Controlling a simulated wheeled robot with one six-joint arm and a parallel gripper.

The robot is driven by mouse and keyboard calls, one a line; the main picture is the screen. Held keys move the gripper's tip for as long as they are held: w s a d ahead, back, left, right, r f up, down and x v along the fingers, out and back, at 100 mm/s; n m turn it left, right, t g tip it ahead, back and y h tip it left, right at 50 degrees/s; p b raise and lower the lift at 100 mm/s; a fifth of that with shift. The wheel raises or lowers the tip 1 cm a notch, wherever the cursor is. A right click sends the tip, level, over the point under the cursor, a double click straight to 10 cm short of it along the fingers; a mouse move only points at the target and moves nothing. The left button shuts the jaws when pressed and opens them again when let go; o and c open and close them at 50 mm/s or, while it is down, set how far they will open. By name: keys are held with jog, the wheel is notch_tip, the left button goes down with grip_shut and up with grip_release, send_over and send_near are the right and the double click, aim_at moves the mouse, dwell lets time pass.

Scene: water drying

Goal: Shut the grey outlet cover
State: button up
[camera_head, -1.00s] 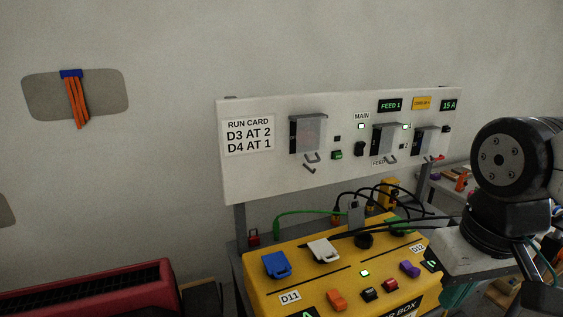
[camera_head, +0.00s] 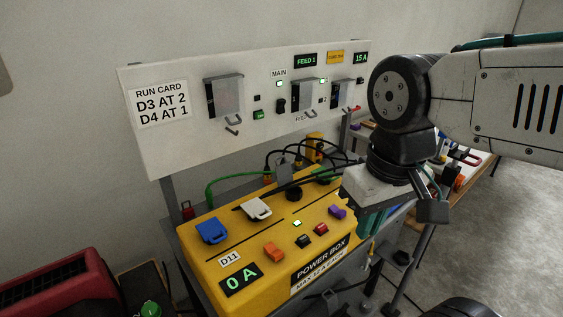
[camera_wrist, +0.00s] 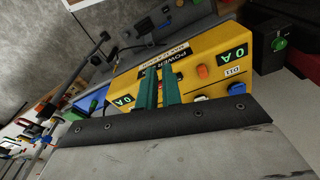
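The yellow power box (camera_head: 215,265) carries outlet covers on its top. The grey outlet cover (camera_head: 284,173) stands raised at the back of the box, beside a black round outlet (camera_head: 294,194). Cables pass close to it. The white cover (camera_head: 257,209) and blue cover (camera_head: 211,230) lie to its left. My gripper (camera_head: 374,226) is right of the box, apart from the grey cover, with its fingers partly hidden by my wrist. In the wrist view, its two teal fingers (camera_wrist: 160,88) stand slightly apart with nothing between them, and the box lies beyond. I cannot pick out the grey cover there.
Black cables (camera_head: 283,152) and a green cable (camera_head: 222,184) run behind and over the box. A white panel (camera_head: 165,149) with switches and clear covers stands behind. A purple switch (camera_head: 337,211) sits near my gripper. A red case (camera_head: 50,285) is at lower left.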

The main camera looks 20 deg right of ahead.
jog(key=o, duration=0.3)
jog(key=shift+f, duration=0.15)
jog(key=shift+o, duration=0.2)
jog(key=m+g, duration=0.3)
jog(key=m, duration=0.9)
send_near(283, 170)
jog(key=shift+w+r, duration=0.25)
jog(key=shift+r, duration=0.7)
jog(key=f+m, duration=0.1)
jog(key=f, duration=0.2)
jog(key=f+m, duration=0.1)
jog(key=f, duration=0.1)
jog(key=shift+w+f+m+t, duration=0.2)
jog(key=shift+f+m+t, duration=0.2)
